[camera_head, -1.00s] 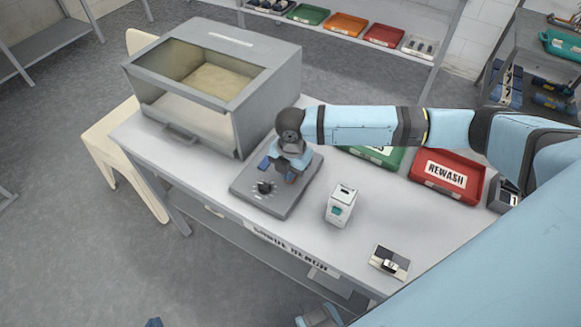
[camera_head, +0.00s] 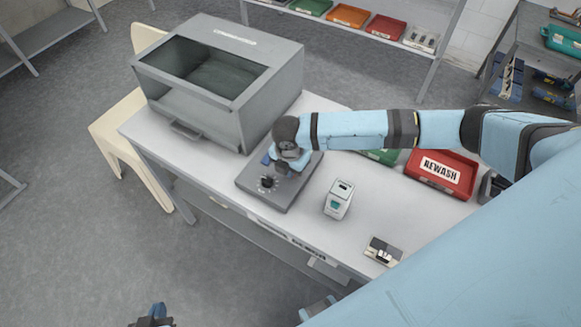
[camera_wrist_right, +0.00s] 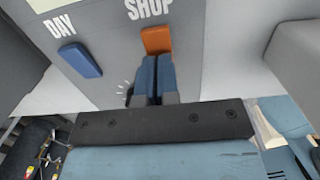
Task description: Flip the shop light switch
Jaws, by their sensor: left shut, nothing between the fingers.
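The orange switch (camera_wrist_right: 156,40) under the word SHOP is on a grey panel (camera_head: 250,186) on the bench. The fingers of my right gripper (camera_wrist_right: 157,62) are together with nothing visible between them, and their tips are at the orange switch's near edge; whether they touch it I cannot tell. In the head view my right gripper (camera_head: 290,160) is over the panel and hides the orange switch. A blue switch (camera_wrist_right: 80,60) under the word DAY is left of it. My left gripper (camera_head: 155,316) is shut and empty, low over the floor at the bottom left.
A grey viewing box (camera_head: 222,85) with a dark interior stands left of the panel. A black dial (camera_head: 267,183) is at the panel's front. A white carton (camera_head: 339,199), a small dark device (camera_head: 383,251) and a red REWASH tray (camera_head: 442,172) are to the right.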

